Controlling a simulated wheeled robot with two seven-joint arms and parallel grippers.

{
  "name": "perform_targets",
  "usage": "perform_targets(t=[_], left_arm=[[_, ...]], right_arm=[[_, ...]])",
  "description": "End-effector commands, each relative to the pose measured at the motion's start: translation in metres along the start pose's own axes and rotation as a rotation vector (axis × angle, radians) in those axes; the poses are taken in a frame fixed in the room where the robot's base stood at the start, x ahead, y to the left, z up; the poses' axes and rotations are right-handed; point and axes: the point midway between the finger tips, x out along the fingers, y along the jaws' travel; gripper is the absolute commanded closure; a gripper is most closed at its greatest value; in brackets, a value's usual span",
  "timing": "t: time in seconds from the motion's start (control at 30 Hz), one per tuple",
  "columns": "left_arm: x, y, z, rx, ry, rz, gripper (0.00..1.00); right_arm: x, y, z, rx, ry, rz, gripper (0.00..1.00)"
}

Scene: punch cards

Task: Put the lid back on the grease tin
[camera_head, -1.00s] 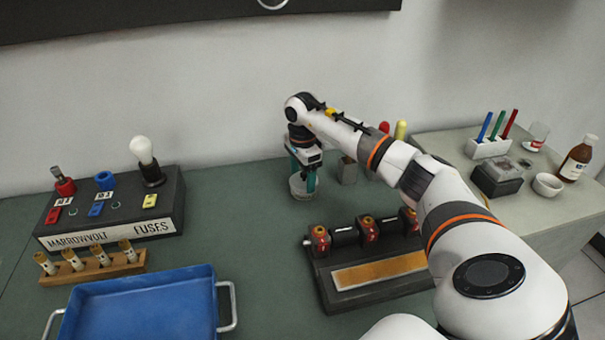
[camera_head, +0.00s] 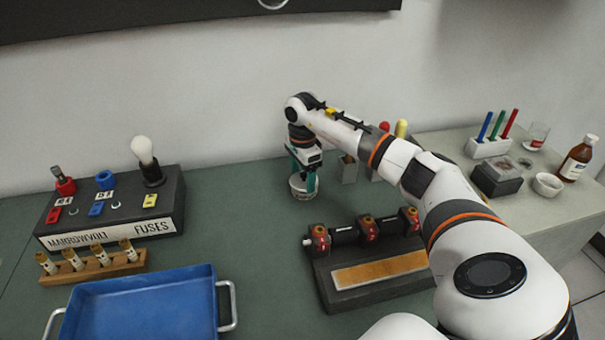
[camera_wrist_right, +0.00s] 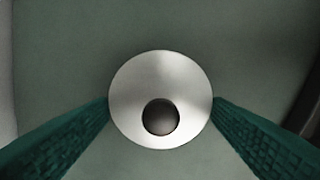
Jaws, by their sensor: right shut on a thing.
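The grease tin (camera_head: 303,194) is a small pale round tin standing on the green bench near the back wall. My right gripper (camera_head: 304,180) is right at the tin, pointing down, with its teal fingers on either side. In the right wrist view the lid (camera_wrist_right: 160,75) is a round silvery disc with a dark round knob. The right gripper (camera_wrist_right: 160,103) is shut on the lid, with its fingers at the left and right rim. The lid covers the tin from above there, and I cannot tell whether it is seated. My left gripper is not in view.
A black stand with red-capped parts (camera_head: 370,277) lies in front and right. A blue tray (camera_head: 140,300) is at front left, with a fuse box (camera_head: 110,215) behind it. A small grey holder (camera_head: 348,172) stands close right of the tin. The bench left of the tin is clear.

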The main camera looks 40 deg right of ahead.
Motion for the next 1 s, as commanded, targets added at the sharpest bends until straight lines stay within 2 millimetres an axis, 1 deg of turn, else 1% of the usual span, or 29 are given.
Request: perform_targets(t=[0.87,0.9,0.97,1.0], left_arm=[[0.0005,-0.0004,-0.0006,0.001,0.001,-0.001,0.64],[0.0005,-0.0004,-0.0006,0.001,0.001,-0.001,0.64],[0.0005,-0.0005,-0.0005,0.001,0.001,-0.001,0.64],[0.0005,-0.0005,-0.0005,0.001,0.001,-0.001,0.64]], right_arm=[[0.0021,0.0004,0.0004,0.001,0.000,0.001,0.49],[0.0021,0.0003,0.0004,0.001,0.000,0.001,0.26],[0.0022,0.0003,0.0004,0.001,0.000,0.001,0.16],[0.0022,0.0003,0.0003,0.001,0.000,0.000,0.10]])
